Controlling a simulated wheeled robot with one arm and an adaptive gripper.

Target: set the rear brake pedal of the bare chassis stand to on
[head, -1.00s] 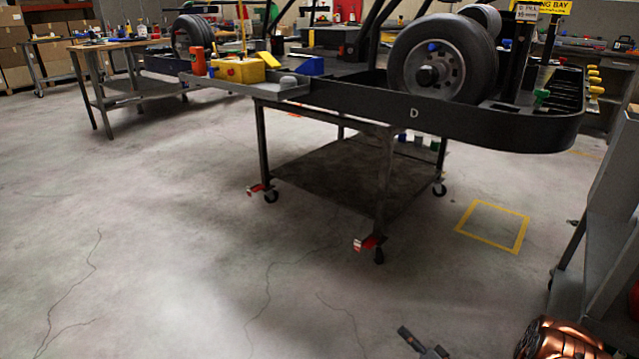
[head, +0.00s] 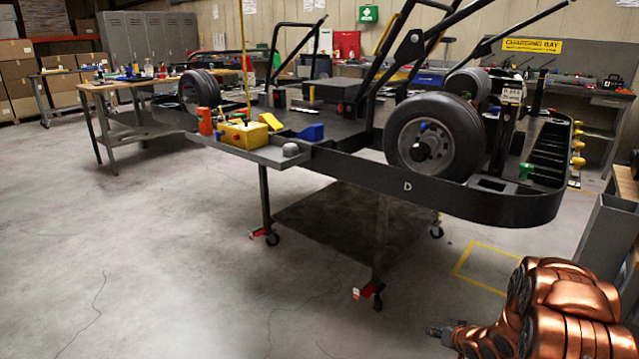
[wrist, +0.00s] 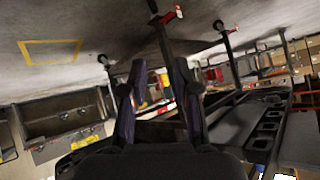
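The chassis stand (head: 378,245) is a dark wheeled frame under a black kart chassis (head: 350,172) marked D. Two red caster brake pedals show in the head view, one at the nearest leg (head: 361,293) and one at the left leg (head: 259,232). In the wrist view, which is turned over, red pedals show at the top, one near the middle (wrist: 172,15) and one to its right (wrist: 220,27). Which is the rear pedal, and their exact settings, I cannot tell. My gripper (wrist: 158,75) is open and empty, its fingers apart; in the head view it (head: 437,331) is low, right of the stand, clear of it.
A yellow floor square (head: 480,268) lies right of the stand. A grey cabinet (head: 607,235) stands at the right edge. A tray (head: 258,152) with a yellow box juts from the chassis's left side. A workbench (head: 110,90) stands back left. The floor at front left is clear.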

